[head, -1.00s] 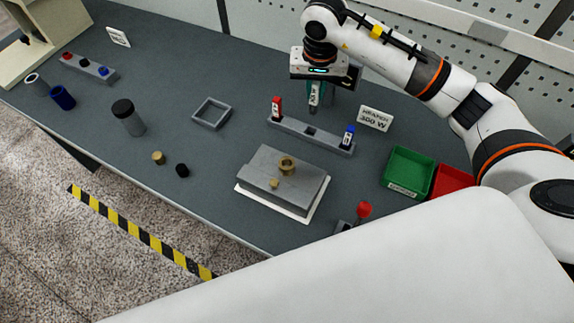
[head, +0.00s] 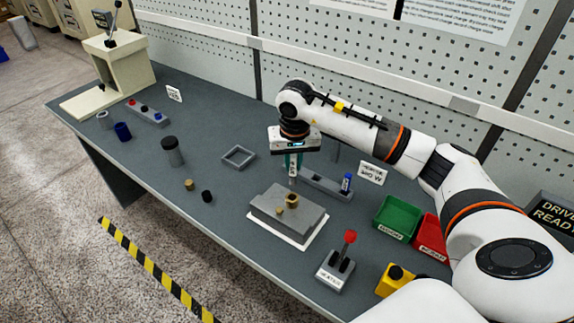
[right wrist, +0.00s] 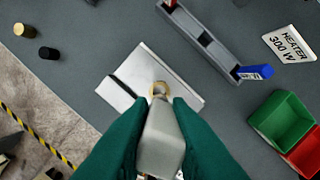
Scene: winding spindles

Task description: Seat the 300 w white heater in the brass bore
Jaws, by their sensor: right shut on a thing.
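My right gripper (head: 292,178) is shut on the white heater, whose pale body (right wrist: 162,142) sits between the green fingers in the right wrist view. The brass bore (head: 291,200) is a ring on top of the grey block (head: 270,209). In the right wrist view the brass bore (right wrist: 159,89) shows just beyond the heater's far end, partly covered. In the head view the gripper is above and behind the block, and the heater is apart from the bore as far as I can tell. My left gripper is not in view.
The grey heater rack (head: 322,186) stands behind the block with a blue heater (head: 347,182); a red one (right wrist: 170,4) shows at its other end, the middle slot empty. Green (head: 397,216) and red (head: 432,236) bins and a red-knobbed lever (head: 349,237) are at right.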

